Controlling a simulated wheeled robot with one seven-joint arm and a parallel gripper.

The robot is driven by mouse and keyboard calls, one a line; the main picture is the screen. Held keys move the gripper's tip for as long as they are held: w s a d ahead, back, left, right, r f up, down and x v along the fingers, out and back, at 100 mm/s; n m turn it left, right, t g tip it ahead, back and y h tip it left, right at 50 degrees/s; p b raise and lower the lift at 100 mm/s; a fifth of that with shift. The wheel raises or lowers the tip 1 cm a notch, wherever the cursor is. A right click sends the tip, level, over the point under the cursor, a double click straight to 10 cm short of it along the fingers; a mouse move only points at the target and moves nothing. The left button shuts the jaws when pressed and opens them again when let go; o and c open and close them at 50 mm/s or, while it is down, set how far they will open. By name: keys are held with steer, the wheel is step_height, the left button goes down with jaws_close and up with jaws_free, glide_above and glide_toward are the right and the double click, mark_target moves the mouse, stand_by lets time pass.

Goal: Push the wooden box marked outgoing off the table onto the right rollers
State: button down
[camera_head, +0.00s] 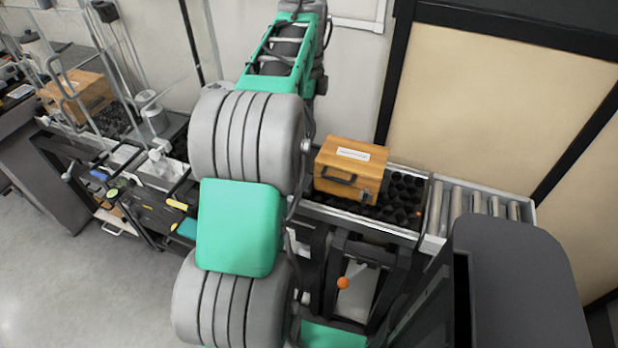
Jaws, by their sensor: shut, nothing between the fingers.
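A wooden box (334,179) with a dark handle on its front and a white label on its lid stands upright on the table (399,212), whose top is covered with black round studs. The label's writing is too small to read. The right rollers (476,203) are grey metal cylinders beyond the table's right end. Bare studded top lies between the box and the rollers. My green and grey arm crosses the picture left of the box, and my gripper does not show.
Another wooden box (84,92) stands among metal rods at the far left. A black-framed beige panel (490,90) rises behind the rollers. A small orange ball (343,283) shows below the table. Grey floor at the lower left is clear.

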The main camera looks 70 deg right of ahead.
steer(key=f, duration=1)
steer(key=f+b, duration=0.1)
steer(key=f, duration=0.9)
steer(key=shift+s, duration=0.2)
steer(key=shift+r, duration=0.1)
